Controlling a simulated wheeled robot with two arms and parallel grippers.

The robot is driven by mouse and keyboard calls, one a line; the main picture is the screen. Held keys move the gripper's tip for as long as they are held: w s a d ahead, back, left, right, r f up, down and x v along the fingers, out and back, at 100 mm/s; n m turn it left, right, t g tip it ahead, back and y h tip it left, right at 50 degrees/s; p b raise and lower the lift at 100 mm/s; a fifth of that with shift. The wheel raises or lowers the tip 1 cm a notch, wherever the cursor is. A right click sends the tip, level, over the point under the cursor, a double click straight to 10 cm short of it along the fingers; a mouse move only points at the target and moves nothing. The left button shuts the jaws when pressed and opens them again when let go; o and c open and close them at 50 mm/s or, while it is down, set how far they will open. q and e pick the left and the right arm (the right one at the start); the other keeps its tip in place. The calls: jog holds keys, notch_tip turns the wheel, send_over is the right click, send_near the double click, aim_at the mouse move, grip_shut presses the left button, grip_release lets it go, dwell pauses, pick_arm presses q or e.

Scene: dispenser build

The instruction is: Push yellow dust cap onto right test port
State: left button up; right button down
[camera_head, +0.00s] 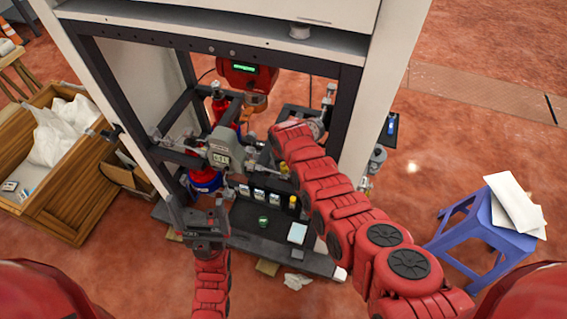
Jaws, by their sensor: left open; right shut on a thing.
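My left gripper (196,212) is open and empty, in front of the lower left part of the frame. My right arm reaches across the right side of the opening, with its red wrist end inside the frame. A small yellow piece (283,167) shows just left of the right forearm. I cannot tell whether it is the dust cap. Another yellow-topped item (293,202) stands lower down. The right test port cannot be made out; the forearm covers much of that area.
The dispenser frame (350,125) has white side panels and dark posts. A grey meter-like unit (220,150) sits in its middle. A wooden crate (75,205) with white bags stands left. A blue stool (480,235) stands right. Several small containers line the lower shelf.

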jog(key=shift+f, duration=0.35)
dwell(0.5)
jog(key=shift+c, duration=0.3)
grip_release()
jog(key=shift+w+p+v, duration=0.25)
jog(key=shift+p+v, duration=0.45)
jog(key=shift+v, duration=0.25)
jog(key=shift+w+p+v, duration=0.2)
jog(key=shift+p+v, duration=0.5)
jog(key=shift+v, duration=0.3)
jog(key=shift+w+p+v, duration=0.25)
jog(key=shift+p+v, duration=0.45)
jog(key=shift+v, duration=0.25)
jog(key=shift+r, duration=0.2)
jog(key=shift+s+f, duration=0.1)
jog(key=shift+s, duration=0.05)
